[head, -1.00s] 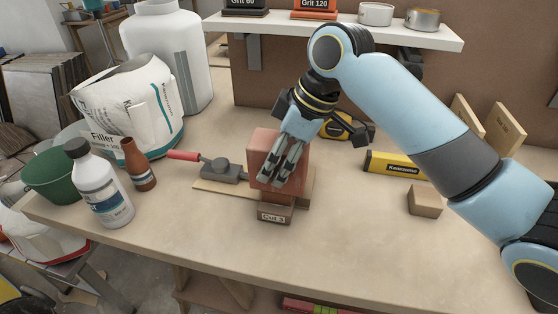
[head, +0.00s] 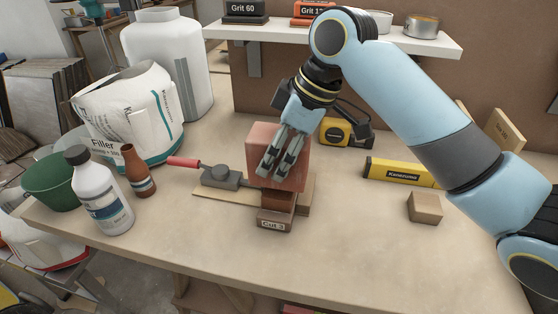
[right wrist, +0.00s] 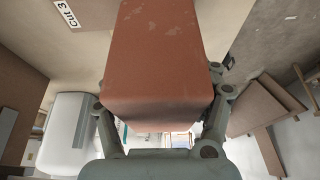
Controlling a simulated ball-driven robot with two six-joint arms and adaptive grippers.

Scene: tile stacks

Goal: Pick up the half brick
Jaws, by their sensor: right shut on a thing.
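The half brick (head: 262,142) is a reddish block above the workbench, over a brown holder with a "Cut 3" label (head: 272,225). My right gripper (head: 272,170) is shut on the brick, its fingers on the brick's sides. In the right wrist view the brick (right wrist: 158,55) fills the middle between the two fingers (right wrist: 160,135). The brick looks raised over the holder, but its underside and any gap are hidden from the head view. My left gripper is not in view.
A bottle (head: 100,195), a brown bottle (head: 138,172) and a filler bag (head: 125,110) stand further left. A yellow level (head: 398,171) and a wood block (head: 425,207) lie right. The front right bench is clear.

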